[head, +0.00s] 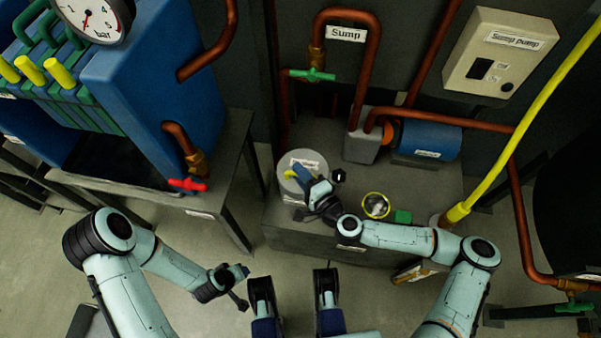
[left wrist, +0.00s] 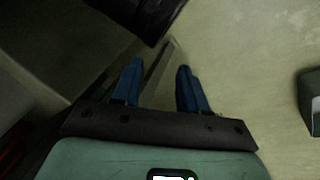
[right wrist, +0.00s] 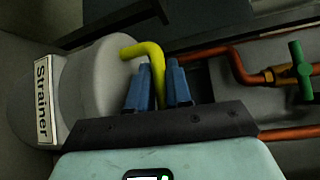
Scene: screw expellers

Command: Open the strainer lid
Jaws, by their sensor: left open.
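The strainer (head: 303,160) is a grey cylinder on the grey sump box, with a pale label on it. In the right wrist view the strainer (right wrist: 95,95) fills the left side, with its "Strainer" label readable. A bent yellow handle (right wrist: 142,49) comes off it. My right gripper (head: 299,176) is at the handle. In the right wrist view its blue fingers (right wrist: 159,88) are closed in on both sides of the handle's bar. I cannot tell whether the lid is raised. My left gripper (head: 243,287) is open and empty above the floor, apart from the strainer.
A yellow-rimmed round glass (head: 376,205) and a small green block (head: 403,217) sit right of the strainer. Behind are a blue pump (head: 430,140), copper pipes and a green valve (head: 312,75). A table with a red valve (head: 188,184) stands left. The floor between is free.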

